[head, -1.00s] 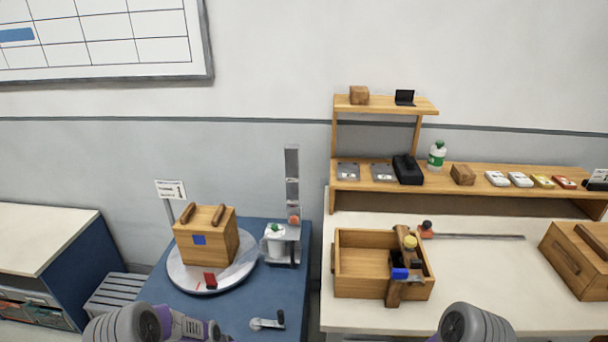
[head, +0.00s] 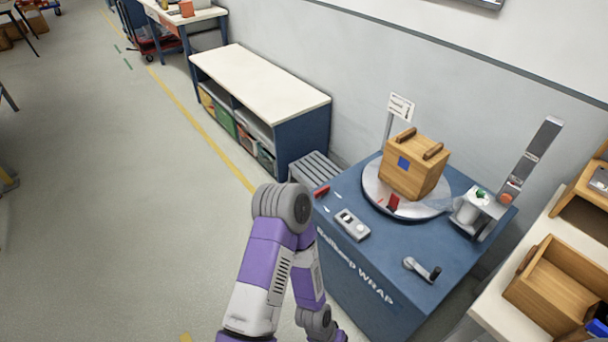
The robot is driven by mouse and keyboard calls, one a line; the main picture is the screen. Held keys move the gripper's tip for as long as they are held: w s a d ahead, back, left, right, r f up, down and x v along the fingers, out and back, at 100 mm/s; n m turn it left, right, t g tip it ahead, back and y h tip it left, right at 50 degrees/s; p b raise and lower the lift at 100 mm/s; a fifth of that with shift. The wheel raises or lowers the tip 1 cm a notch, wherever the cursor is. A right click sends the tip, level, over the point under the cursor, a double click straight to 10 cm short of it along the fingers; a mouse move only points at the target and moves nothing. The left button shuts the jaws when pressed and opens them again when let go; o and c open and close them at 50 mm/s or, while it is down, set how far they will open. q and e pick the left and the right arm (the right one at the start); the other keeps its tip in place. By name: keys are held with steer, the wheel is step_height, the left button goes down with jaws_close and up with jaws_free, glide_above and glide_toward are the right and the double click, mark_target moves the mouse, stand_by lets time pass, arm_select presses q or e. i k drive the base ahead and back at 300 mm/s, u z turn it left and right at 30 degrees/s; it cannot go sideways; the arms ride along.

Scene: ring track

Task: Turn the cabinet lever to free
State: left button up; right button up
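A blue cabinet (head: 370,285) with lettering on its front stands right of centre. A grey lever with a dark knob (head: 424,271) lies on its top near the front right corner. I cannot read any lever position marks. A grey box with small controls (head: 352,225) and a small red handle (head: 322,192) are to its left. A round turntable (head: 425,208) on the cabinet carries a wooden box (head: 413,168) with a blue square. One purple and white arm of mine shows left of the cabinet; its gripper is out of view. My other gripper is also out of view.
A grey dispenser with an upright column (head: 531,158) stands at the cabinet's back right. A wooden tray (head: 560,290) is on the pale table at right. A low shelf unit (head: 262,88) stands behind left. The floor (head: 120,220) at left is open.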

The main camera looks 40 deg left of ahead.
mark_target(317, 195)
steer(key=u, duration=1.05)
steer(key=k, duration=0.35)
steer(key=u, duration=0.55)
steer(key=i, duration=1.5)
steer(key=z, duration=0.45)
